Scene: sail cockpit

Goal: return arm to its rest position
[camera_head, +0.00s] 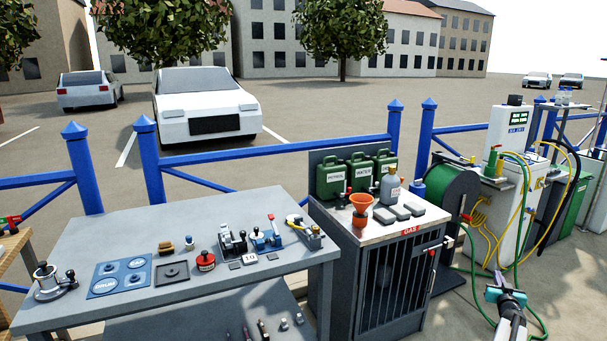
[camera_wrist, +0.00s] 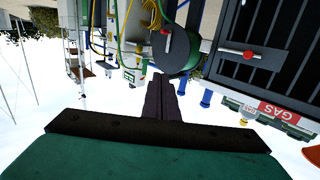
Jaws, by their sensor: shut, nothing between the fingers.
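My gripper (camera_head: 499,272) shows at the lower right of the head view, in front of the gas cabinet's right side and over the paved ground. In the wrist view my gripper (camera_wrist: 160,80) points up the picture, with its two dark fingers together and nothing between them. The wrist picture is upside down. No task object is held.
The gas cabinet (camera_head: 395,285) with a barred door stands left of my gripper. A grey bench (camera_head: 150,315) with winches and fittings is further left. A green hose reel (camera_head: 455,205) and a white pedestal (camera_head: 510,215) with hoses stand behind. Green hose lies on the ground.

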